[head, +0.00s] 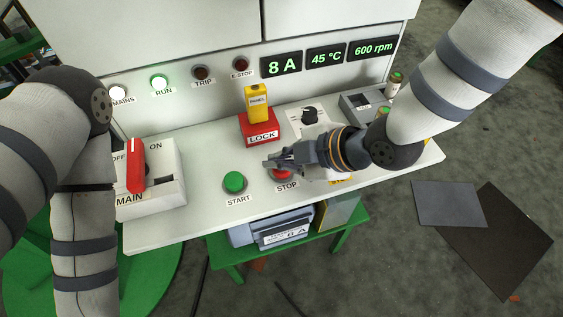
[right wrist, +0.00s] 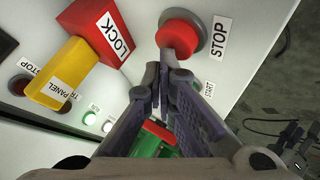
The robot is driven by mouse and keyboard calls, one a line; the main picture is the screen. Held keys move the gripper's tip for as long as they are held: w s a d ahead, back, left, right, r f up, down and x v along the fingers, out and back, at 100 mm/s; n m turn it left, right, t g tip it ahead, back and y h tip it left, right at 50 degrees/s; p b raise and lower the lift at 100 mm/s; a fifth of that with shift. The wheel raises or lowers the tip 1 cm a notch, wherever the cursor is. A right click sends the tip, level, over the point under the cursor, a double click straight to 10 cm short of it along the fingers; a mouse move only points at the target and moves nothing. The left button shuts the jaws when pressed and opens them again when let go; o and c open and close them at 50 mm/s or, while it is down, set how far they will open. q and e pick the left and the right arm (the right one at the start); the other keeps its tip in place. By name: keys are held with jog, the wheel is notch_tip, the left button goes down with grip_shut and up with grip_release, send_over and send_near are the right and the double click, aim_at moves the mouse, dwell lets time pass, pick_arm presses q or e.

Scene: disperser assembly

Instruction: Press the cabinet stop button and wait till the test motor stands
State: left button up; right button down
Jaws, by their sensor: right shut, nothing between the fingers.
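The red STOP button (head: 283,174) sits on the sloped white panel, partly covered by my right gripper in the head view. My right gripper (head: 268,163) is shut and empty, its fingertips beside and over the button. In the right wrist view the closed fingertips (right wrist: 163,72) point at the red button (right wrist: 179,32); I cannot tell if they touch it. The rpm display (head: 374,48) reads 600 rpm. The green RUN lamp (head: 159,82) is lit. A grey-blue labelled unit (head: 284,228) stands under the panel; I see no shaft on it. My left gripper is out of view.
The green START button (head: 234,182) is left of STOP. A red LOCK block (head: 262,133) with a yellow PANEL tag (head: 258,104) stands behind. The MAIN switch (head: 135,166) is at left. MAINS is lit (head: 118,93); TRIP (head: 200,72) and E-STOP (head: 240,65) are dark.

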aim_at(280, 170)
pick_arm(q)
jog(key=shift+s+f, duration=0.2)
pick_arm(e)
jog(key=shift+f, duration=0.65)
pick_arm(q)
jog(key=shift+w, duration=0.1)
pick_arm(e)
jog(key=shift+r, duration=0.15)
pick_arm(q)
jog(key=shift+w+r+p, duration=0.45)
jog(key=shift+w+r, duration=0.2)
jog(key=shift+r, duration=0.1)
pick_arm(e)
jog(key=shift+r, duration=1.15)
jog(key=shift+r+p, duration=1.05)
jog(key=shift+r, duration=1.55)
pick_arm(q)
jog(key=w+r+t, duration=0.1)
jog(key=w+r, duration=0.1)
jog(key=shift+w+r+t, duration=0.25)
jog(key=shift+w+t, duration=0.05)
pick_arm(e)
jog(key=shift+f, duration=0.1)
